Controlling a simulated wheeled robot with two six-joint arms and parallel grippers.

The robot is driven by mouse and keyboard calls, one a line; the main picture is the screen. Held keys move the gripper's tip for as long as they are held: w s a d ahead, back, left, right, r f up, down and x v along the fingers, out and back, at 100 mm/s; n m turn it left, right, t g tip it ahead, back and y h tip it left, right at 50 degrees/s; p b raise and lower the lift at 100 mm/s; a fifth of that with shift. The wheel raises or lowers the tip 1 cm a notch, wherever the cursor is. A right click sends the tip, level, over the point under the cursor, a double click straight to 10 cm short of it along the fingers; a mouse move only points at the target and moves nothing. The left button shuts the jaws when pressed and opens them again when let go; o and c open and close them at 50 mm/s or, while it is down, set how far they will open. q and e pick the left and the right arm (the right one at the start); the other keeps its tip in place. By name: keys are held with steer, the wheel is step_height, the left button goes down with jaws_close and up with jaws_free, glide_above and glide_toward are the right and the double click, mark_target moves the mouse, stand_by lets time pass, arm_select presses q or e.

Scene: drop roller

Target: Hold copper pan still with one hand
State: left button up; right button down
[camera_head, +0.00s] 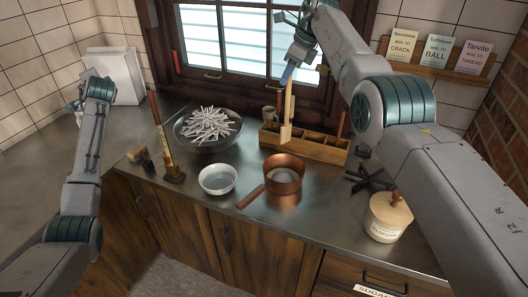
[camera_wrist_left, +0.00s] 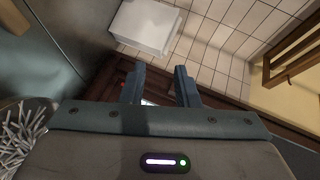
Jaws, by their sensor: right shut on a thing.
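The copper pan (camera_head: 298,186) stands on the steel counter with its handle (camera_head: 250,197) pointing to the front left. Something pale is inside it. My right gripper (camera_head: 290,72) is shut on a light wooden spatula (camera_head: 288,112), which hangs roughly upright above and behind the pan, in front of the wooden box. My left gripper (camera_head: 73,106) is at the far left in the head view, well away from the pan. In the left wrist view it (camera_wrist_left: 161,72) is open, with nothing between its fingers.
A white bowl (camera_head: 218,180) sits just left of the pan. Behind are a wide bowl of white sticks (camera_head: 209,126) and a divided wooden box (camera_head: 322,151). A dark trivet (camera_head: 370,180) and a lidded jar (camera_head: 387,220) are to the right.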

arm_select(q)
steer(key=s+a+r+y, duration=0.1)
steer(key=s+r, duration=0.1)
steer(key=r, duration=0.9)
steer(key=s+r+y, duration=0.1)
steer(key=s+r, duration=0.1)
steer(key=r, duration=0.9)
steer(key=w+d+f+m+g+h, duration=0.2)
steer(key=w+d+f+m+h, duration=0.3)
steer(key=d+f, duration=0.7)
steer(key=m+g+h, duration=0.8)
steer(key=m, duration=0.7)
glide_toward(270, 186)
steer(key=f, duration=0.2)
steer(key=w+f, duration=0.2)
steer(key=f, duration=0.1)
steer(key=shift+a+f, duration=0.1)
steer(key=shift+f, duration=0.25)
